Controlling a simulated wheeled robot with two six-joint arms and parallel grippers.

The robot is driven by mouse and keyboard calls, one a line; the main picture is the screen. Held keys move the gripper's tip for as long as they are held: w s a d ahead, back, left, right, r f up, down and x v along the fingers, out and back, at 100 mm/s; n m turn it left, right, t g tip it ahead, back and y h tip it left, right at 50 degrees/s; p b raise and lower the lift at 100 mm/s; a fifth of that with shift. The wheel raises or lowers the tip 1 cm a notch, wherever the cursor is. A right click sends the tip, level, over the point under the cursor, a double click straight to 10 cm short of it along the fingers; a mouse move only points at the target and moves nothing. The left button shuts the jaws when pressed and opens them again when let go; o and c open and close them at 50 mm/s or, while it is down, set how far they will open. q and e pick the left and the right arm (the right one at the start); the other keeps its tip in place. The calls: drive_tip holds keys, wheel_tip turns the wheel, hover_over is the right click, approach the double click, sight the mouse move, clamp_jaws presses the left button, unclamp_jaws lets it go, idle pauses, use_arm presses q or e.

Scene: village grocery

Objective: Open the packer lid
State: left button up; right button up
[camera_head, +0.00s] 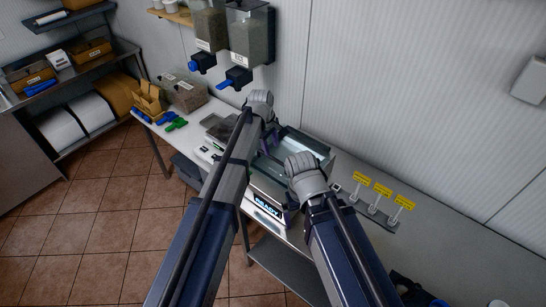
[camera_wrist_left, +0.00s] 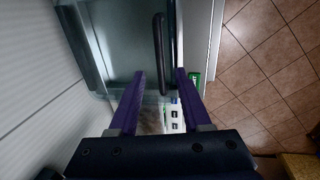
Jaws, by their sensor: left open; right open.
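The packer (camera_head: 262,186) is a grey metal box on the long counter, with a lit READY display (camera_head: 267,208) on its front. Its lid (camera_head: 308,144) is partly hidden by my arms and appears to be down. In the left wrist view the lid (camera_wrist_left: 120,45) is a grey panel with a long black bar handle (camera_wrist_left: 159,45). My left gripper (camera_head: 268,142) is open over the lid; its purple fingers (camera_wrist_left: 160,76) lie on either side of the handle's near end, without gripping it. My right gripper (camera_head: 291,206) is by the packer's front right, mostly hidden by its own wrist.
Hoppers with blue spouts (camera_head: 235,76) hang on the wall behind. Green and blue scoops (camera_head: 176,124) and a cardboard box (camera_head: 148,102) are on the counter to the left. Yellow-tagged holders (camera_head: 373,208) stand right of the packer. The tiled floor (camera_head: 100,210) in front is clear.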

sight(273, 159)
use_arm(q)
drive_tip(key=f+b, duration=0.4)
drive_tip(key=w+f+b, duration=0.1)
drive_tip(key=f+b, duration=0.1)
drive_tip(key=shift+d+f, duration=0.3)
drive_tip(key=shift+d, duration=0.1)
clamp_jaws()
idle(1.1)
